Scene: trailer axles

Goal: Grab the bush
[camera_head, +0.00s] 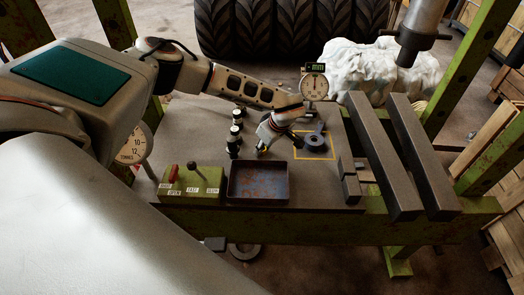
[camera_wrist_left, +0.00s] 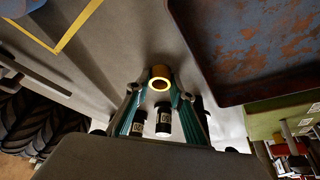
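The bush is a small brass-coloured ring (camera_wrist_left: 160,78), standing on the grey bench top with its bright round hole facing the left wrist camera. In that view my left gripper (camera_wrist_left: 160,92) has its two teal-padded fingers apart, with the bush between or just beyond their tips. I cannot tell whether either finger touches it. In the head view my left gripper (camera_head: 279,147) points down at the bench, fingers spread, behind the rusty tray. My right gripper is not in view.
A rusty tray (camera_head: 258,196) and a green lever box (camera_head: 192,184) stand at the bench's front. Several dark labelled cylinders (camera_head: 233,142) stand left of the gripper. A dark ring part (camera_head: 315,141) lies in a yellow square. Two heavy steel bars (camera_head: 385,155) are at right.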

